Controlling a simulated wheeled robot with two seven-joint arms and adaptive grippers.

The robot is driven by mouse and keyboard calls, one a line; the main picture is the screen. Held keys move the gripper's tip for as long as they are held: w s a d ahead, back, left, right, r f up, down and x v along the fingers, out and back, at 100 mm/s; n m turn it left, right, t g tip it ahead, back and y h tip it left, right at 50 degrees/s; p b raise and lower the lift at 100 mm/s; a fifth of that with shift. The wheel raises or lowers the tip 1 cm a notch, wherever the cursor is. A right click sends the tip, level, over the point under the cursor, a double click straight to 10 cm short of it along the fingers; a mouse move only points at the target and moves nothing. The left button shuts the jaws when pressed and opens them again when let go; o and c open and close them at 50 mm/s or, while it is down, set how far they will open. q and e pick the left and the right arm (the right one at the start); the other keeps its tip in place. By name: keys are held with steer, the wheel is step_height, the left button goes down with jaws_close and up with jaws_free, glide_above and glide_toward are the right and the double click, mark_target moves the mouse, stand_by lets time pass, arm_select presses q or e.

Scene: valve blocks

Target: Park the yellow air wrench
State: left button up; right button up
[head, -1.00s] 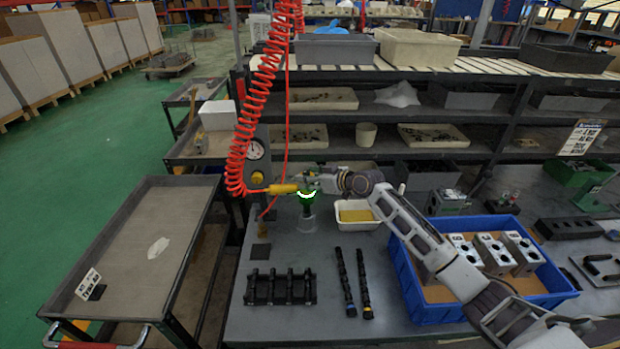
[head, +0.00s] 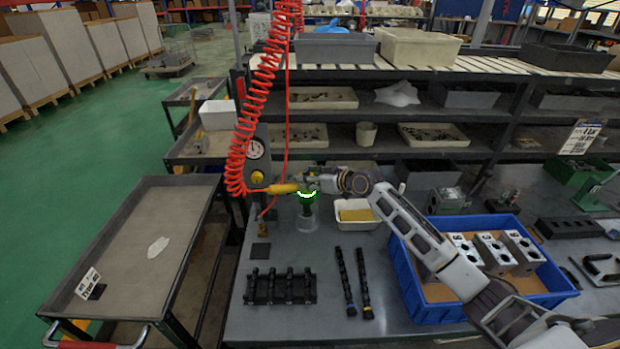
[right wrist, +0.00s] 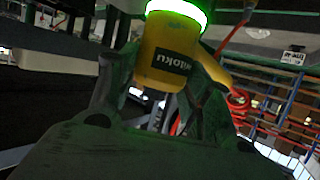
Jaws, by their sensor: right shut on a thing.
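The yellow air wrench (head: 284,189) is at the rear left of the grey workbench, with a glowing green ring. A red coiled hose leads up from its yellow end. My right gripper (head: 312,181) is shut on it; in the right wrist view the yellow body (right wrist: 168,58) sits between my fingers. A clear, cup-like holder (head: 307,222) stands on the bench directly below the green ring. The wrench's dark green lower part seems to reach the holder's mouth, but I cannot tell how deep it sits. My left gripper is not in view.
The red coiled hose (head: 243,135) hangs beside a pressure gauge (head: 254,149). A white tray (head: 352,226) with a yellow inside is close right of the holder. A blue crate (head: 430,312) with metal blocks, a black rack (head: 280,289) and two dark shafts (head: 345,280) lie nearer.

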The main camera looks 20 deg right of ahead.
mark_target(313, 193)
steer(key=shift+f+b, duration=2.45)
steer(key=shift+f, duration=0.65)
stand_by(2.4)
steer(key=o, duration=1.4)
steer(key=shift+o, duration=0.2)
steer(key=shift+f, duration=0.1)
steer(key=shift+s+f, duration=0.1)
steer(key=shift+f, duration=0.2)
steer(key=shift+v, duration=1.05)
steer(key=v, duration=1)
steer(key=shift+r, duration=0.25)
